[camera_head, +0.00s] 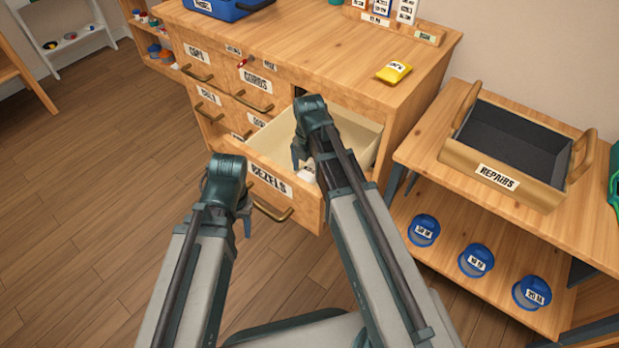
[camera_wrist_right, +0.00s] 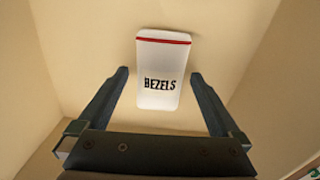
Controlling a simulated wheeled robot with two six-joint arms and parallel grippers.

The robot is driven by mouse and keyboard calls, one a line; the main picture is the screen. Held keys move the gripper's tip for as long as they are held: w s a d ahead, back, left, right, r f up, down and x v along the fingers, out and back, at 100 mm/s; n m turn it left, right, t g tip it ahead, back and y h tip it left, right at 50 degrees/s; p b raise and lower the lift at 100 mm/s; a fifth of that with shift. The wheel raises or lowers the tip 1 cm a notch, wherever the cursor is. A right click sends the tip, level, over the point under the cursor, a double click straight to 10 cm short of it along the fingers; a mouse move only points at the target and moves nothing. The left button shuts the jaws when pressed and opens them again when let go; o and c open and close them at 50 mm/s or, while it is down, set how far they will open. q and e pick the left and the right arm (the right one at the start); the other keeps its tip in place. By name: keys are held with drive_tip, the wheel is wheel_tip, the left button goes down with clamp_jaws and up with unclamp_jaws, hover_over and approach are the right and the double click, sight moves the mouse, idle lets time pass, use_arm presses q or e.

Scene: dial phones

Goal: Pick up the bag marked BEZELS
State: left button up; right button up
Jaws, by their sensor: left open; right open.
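The white bag marked BEZELS (camera_wrist_right: 160,68), with a red stripe near its far end, lies flat on the floor of the open drawer. In the head view only a small part of the bag (camera_head: 308,171) shows beside my right arm. My right gripper (camera_wrist_right: 165,85) is open above the drawer, its two fingers on either side of the bag's near end, not visibly touching it. The drawer (camera_head: 256,152) is pulled out, with a BEZELS label on its front. My left gripper (camera_head: 244,215) is open and empty in front of the drawer, to the left.
The wooden cabinet (camera_head: 350,70) carries a yellow packet (camera_head: 394,72) and a blue bin (camera_head: 225,8). At right, a bench holds a REPAIRS tray (camera_head: 505,195), with several blue-lidded jars (camera_head: 475,260) on its lower shelf.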

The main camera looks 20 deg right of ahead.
sight(309, 170)
drive_tip(key=shift+r, duration=0.1)
drive_tip(key=c, duration=1.4)
drive_tip(key=shift+r, duration=0.15)
wheel_tip(309, 170, up, 18)
drive_tip(key=p, duration=1.8)
